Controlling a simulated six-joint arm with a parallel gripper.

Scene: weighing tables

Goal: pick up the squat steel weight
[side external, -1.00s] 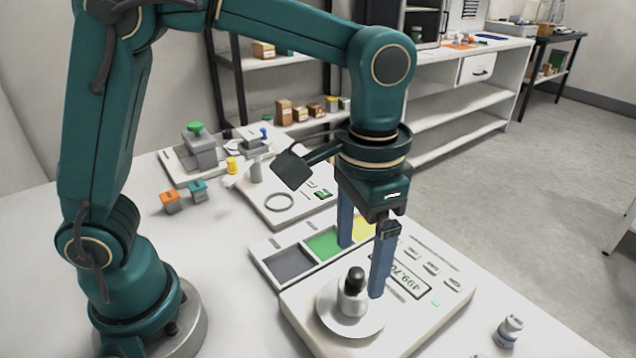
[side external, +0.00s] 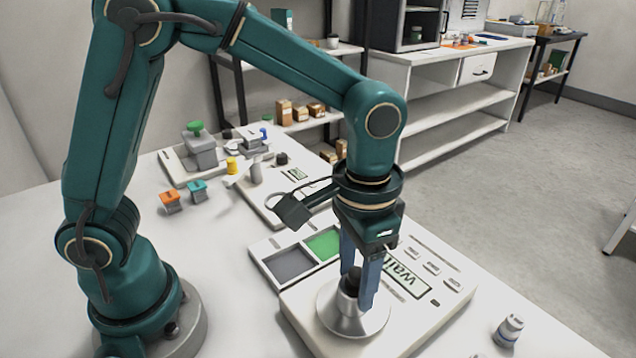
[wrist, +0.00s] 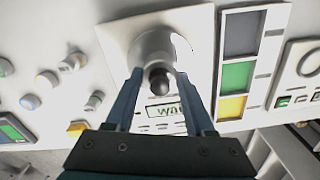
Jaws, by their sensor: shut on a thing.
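The squat steel weight (side external: 346,304), with a dark knob on top, stands upright on the round steel pan (side external: 376,322) of the near balance. My gripper (side external: 356,290) points down over the pan and is shut on this weight, with a finger on each side near its knob. One finger hides part of the weight in the side view. In the wrist view my gripper (wrist: 159,74) has the dark knob (wrist: 158,79) between its fingers. The weight still looks to be on the pan; I see no clear gap below it.
The balance display (side external: 405,281) seems to read "wait". A tray with grey and green compartments (side external: 322,244) lies just behind. A small grey container (side external: 509,330) stands at the right.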

